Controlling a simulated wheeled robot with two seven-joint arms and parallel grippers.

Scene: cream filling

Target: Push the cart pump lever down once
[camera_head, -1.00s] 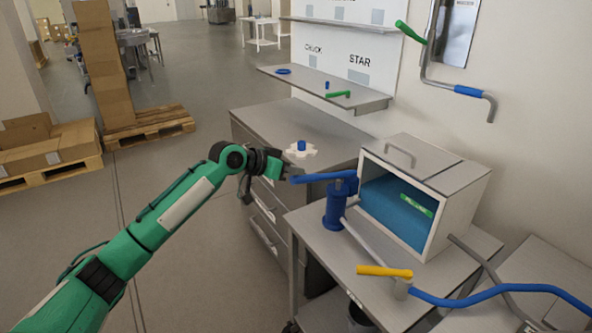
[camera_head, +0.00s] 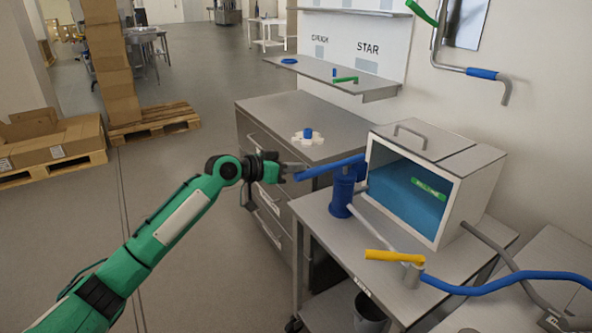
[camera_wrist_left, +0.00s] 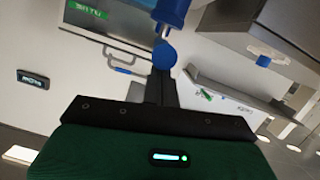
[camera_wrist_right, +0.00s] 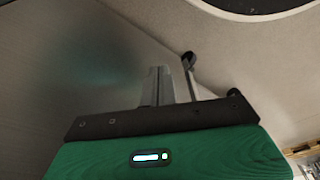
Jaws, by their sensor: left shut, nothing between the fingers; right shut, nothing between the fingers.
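The blue pump lever (camera_head: 328,168) sticks out leftward from the blue pump body (camera_head: 342,194) on the cart top (camera_head: 318,222). It slopes down toward its free end. My left gripper (camera_head: 302,167) is shut and empty, with its fingertips at the lever's free end; whether they touch it I cannot tell. In the left wrist view, the lever's round blue end (camera_wrist_left: 164,56) shows just beyond the shut fingertips (camera_wrist_left: 163,76). My right gripper shows only in its wrist view (camera_wrist_right: 160,72), shut and empty, away from the pump.
A box with a blue filling (camera_head: 405,203) stands on the cart behind the pump. A yellow-handled valve (camera_head: 394,256) and blue hose (camera_head: 500,286) are at the cart's front right. A drawer cabinet (camera_head: 290,115) with a white piece and blue knob (camera_head: 308,135) stands behind.

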